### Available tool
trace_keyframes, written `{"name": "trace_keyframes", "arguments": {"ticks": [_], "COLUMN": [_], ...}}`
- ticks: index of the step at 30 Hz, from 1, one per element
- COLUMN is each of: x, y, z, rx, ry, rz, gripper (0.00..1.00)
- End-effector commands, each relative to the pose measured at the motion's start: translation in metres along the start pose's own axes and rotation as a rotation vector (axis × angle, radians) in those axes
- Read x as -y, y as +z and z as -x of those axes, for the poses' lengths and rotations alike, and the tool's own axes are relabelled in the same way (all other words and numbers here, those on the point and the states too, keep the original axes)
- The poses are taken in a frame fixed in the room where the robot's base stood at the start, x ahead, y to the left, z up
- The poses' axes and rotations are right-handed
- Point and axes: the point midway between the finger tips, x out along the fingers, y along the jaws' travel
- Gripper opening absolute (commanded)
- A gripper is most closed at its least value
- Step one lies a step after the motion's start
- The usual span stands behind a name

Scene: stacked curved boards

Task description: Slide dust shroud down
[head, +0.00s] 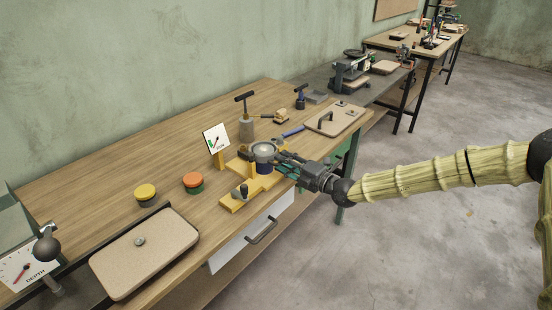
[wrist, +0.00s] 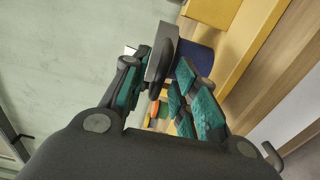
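A grey metal round piece with a wide rim, which looks like the dust shroud (head: 264,149), sits around the top of a dark blue cylinder (head: 264,167) on a yellow fixture (head: 238,199). In the wrist view the grey rim (wrist: 160,58) shows edge-on between the fingertips, with the blue cylinder (wrist: 199,56) beyond it. My gripper (head: 284,160) reaches in from the right at the shroud's height. In the wrist view my gripper (wrist: 165,72) has its teal-padded fingers apart, one on each side of the rim. Whether both fingers press on it is unclear.
A gauge card (head: 216,139) stands behind the fixture. Yellow (head: 145,192) and orange (head: 193,182) knobs sit to its left. A hand pump (head: 246,120) stands behind, and a beige board (head: 336,120) lies right. Another beige board (head: 145,255) lies at front left.

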Motion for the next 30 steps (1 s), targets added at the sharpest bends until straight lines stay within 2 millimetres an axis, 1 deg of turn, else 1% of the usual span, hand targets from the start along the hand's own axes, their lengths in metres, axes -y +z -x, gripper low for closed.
{"name": "trace_keyframes", "arguments": {"ticks": [3,4,8,9,19,30], "x": [0.000,0.000,0.000,0.000,0.002,0.015], "y": [0.000,0.000,0.000,0.000,0.000,0.000], "z": [0.000,0.000,0.000,0.000,0.001,0.001], "rx": [0.000,0.000,0.000,0.000,0.000,0.000], "ry": [0.000,0.000,0.000,0.000,-0.001,-0.001], "rz": [0.000,0.000,0.000,0.000,0.000,0.000], "gripper": [0.29,0.25,0.01,0.00,0.00,0.00]}}
